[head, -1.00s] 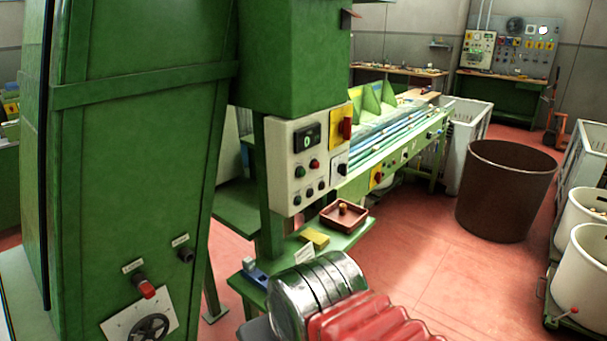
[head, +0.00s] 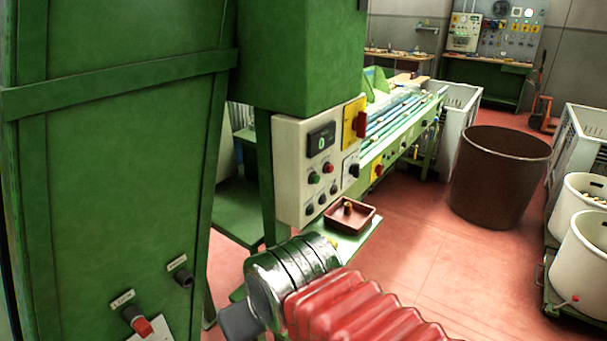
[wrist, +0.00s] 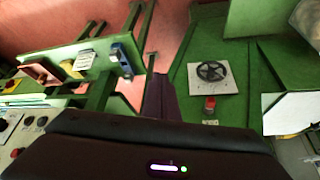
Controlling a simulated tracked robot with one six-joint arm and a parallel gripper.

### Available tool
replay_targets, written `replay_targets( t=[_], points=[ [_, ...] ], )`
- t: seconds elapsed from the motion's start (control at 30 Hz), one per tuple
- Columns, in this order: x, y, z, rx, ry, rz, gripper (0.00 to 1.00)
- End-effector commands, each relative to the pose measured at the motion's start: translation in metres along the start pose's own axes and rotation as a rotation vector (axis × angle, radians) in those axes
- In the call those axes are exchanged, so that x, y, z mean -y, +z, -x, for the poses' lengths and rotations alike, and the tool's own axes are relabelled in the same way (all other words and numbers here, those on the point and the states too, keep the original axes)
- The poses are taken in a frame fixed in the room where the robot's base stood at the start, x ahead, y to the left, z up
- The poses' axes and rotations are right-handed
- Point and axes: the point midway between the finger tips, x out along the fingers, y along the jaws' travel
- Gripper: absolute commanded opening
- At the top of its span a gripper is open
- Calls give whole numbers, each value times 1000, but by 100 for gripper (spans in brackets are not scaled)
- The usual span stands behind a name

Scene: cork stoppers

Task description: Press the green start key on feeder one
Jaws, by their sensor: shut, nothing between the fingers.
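The pale control panel (head: 318,165) is fixed below a green housing in the middle of the head view. Its round green key (head: 314,178) sits lower left of a red key (head: 328,167), below a dark display (head: 320,139) showing 0. Part of the panel (wrist: 12,135) shows at the left edge of the wrist view; I cannot make out the green key there. My gripper (wrist: 160,84) is shut and empty, its dark fingers pointing away from the wrist camera. It is apart from the panel. In the head view my arm hides or crops the fingers.
A brown tray (head: 367,215) stands on the small green shelf below the panel. A tall green cabinet (head: 110,170) with a red-tipped switch (head: 142,326) is close on the left. A brown bin (head: 498,180) and white tubs stand right. Red floor (head: 420,240) is open between.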

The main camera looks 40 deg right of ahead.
Motion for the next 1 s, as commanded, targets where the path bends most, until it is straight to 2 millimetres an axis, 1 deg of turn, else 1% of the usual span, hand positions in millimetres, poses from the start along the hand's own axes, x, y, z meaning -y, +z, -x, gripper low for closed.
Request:
replay_targets(
  t=[0.47,0.63,0.67,0.87,1.0],
  points=[
    [0,0,0,0,0,-2,0],
    [-6,-8,1,1,4,-55,0],
    [-9,-10,1,3,6,-75,0],
    [-43,-37,3,5,22,-295,0],
    [-74,-60,4,-1,33,-487,0]
  ],
)
